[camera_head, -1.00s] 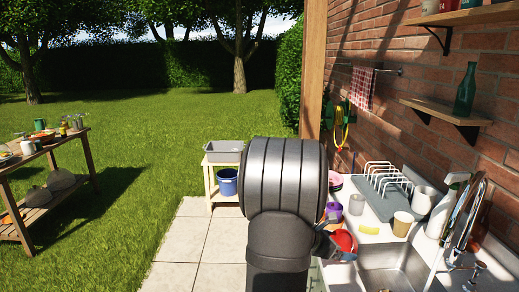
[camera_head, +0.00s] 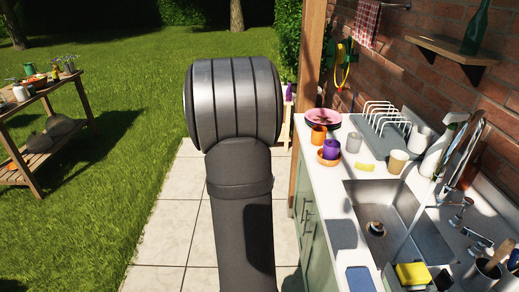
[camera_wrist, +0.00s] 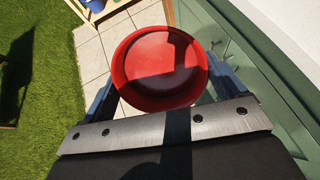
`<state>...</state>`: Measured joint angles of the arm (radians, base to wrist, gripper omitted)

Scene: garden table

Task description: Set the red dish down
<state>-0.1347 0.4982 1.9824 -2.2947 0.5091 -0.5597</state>
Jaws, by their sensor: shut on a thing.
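The red dish (camera_wrist: 150,55) is a round, deep-rimmed dish in the wrist view, partly in shadow. My gripper (camera_wrist: 160,80) is shut on it, with a blue finger at each side. The dish is held in the air, seen over the paving and beside the green cabinet front (camera_wrist: 235,50). In the head view my arm hides the dish and the gripper. The white counter (camera_head: 331,186) stands at the right of the head view.
The sink (camera_head: 410,225) is in front. A wooden table (camera_head: 50,90) with several things stands on the lawn at left.

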